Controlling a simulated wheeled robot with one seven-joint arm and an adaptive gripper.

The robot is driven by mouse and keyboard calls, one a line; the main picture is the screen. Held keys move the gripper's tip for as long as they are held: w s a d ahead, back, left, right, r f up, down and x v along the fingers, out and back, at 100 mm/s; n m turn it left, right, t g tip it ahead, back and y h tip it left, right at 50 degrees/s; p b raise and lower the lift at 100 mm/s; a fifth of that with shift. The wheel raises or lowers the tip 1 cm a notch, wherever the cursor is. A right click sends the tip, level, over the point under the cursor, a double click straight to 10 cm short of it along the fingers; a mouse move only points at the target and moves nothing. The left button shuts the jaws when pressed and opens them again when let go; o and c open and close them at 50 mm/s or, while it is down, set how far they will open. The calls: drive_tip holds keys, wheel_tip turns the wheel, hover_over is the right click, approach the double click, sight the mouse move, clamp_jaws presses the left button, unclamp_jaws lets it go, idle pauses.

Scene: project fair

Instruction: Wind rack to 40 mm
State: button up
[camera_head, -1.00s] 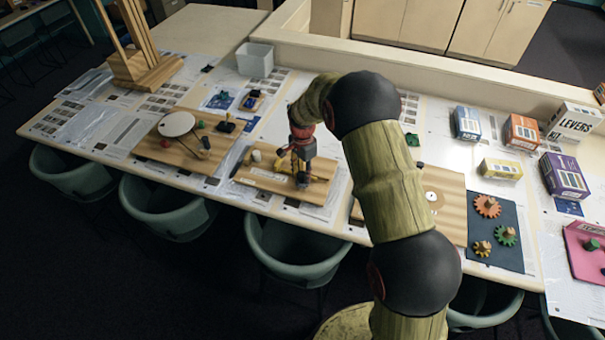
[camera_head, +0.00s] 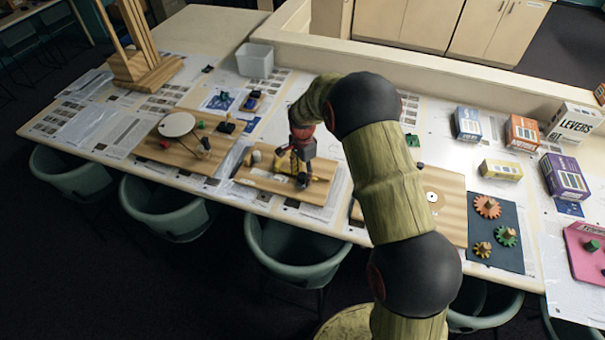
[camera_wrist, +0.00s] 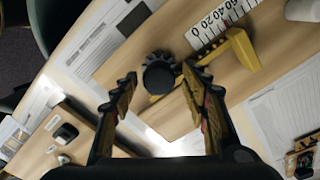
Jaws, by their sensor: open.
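The rack board (camera_head: 262,181) lies on the long table under my gripper (camera_head: 302,181). In the wrist view, a dark toothed gear with a round black knob (camera_wrist: 159,76) is near the board's middle. A yellow rack piece (camera_wrist: 243,52) with a bent end runs beside the gear, next to a white scale strip (camera_wrist: 212,27) with black numbers including 0, 20, 40 and 60. The exact reading cannot be told. My gripper (camera_wrist: 160,84) is open, its two fingers on either side of the knob; contact cannot be told.
A board with a white disc (camera_head: 177,124) lies to the left. On the right are a board with a small white disc (camera_head: 450,205), a dark mat with gears (camera_head: 511,260) and several boxes (camera_head: 565,178). A grey bin (camera_head: 255,60) stands behind. Chairs line the front edge.

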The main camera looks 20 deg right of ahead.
sight(303, 175)
idle(0.3)
wheel_tip(303, 175, up, 12)
idle(0.5)
idle(0.4)
drive_tip(key=s+r+n+t+b, duration=0.2)
drive_tip(key=s+r+n+b, duration=0.1)
drive_tip(key=s, duration=0.9)
drive_tip(key=s+r+n+t+b, duration=0.1)
drive_tip(key=s+r+n+b, duration=0.2)
drive_tip(key=s, duration=0.9)
drive_tip(key=s+r+n+t+b, duration=0.2)
drive_tip(key=s+r+n+b, duration=0.2)
drive_tip(key=s+n, duration=0.4)
drive_tip(key=shift+s+d+t+b, duration=0.15)
drive_tip(key=shift+s+t+b, duration=0.2)
drive_tip(key=shift+s, duration=1.75)
